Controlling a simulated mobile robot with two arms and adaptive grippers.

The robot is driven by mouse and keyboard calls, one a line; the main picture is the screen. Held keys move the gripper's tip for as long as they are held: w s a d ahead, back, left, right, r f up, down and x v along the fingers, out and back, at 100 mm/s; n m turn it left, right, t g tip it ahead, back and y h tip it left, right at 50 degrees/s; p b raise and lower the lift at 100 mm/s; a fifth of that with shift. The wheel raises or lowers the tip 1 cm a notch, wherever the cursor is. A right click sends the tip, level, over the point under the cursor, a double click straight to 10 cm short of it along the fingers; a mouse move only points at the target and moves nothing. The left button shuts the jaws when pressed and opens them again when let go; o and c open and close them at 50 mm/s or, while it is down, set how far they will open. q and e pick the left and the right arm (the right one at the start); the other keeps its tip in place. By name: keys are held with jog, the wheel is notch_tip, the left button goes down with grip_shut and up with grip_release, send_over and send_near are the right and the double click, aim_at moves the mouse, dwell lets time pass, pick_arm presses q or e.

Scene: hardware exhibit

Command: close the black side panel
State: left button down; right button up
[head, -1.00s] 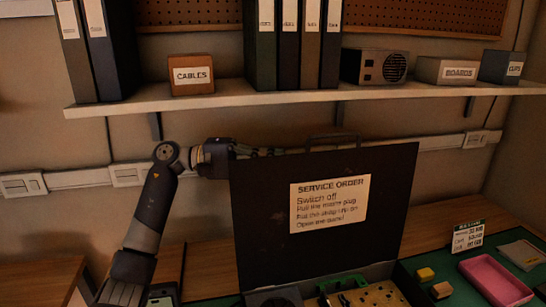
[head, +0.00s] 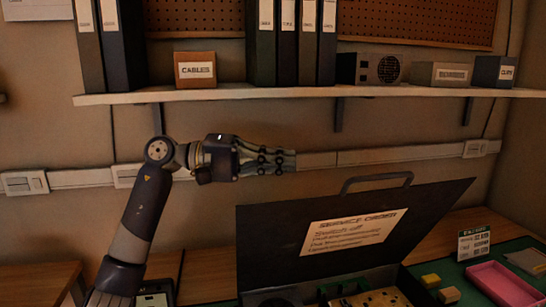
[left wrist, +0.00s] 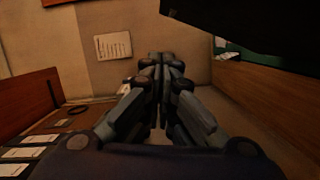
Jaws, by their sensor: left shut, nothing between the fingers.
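The black side panel (head: 430,210) stands hinged on an open case (head: 392,268), leaning forward over it at a slant. It carries a grey handle (head: 376,180) on its top edge and a "Service order" paper (head: 348,232) on its face. My left gripper (head: 294,160) is shut and empty, pointing right, above and behind the panel's top edge, with a visible gap. In the left wrist view its fingers (left wrist: 166,62) are together, and a dark slab, likely the panel (left wrist: 265,30), fills the upper right. My right gripper is not in view.
A shelf (head: 300,95) with binders and boxes runs above my gripper. The wall stands close behind.

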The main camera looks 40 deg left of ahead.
pick_arm(q)
jog(key=shift+a, duration=0.15)
jog(key=v, duration=1.2)
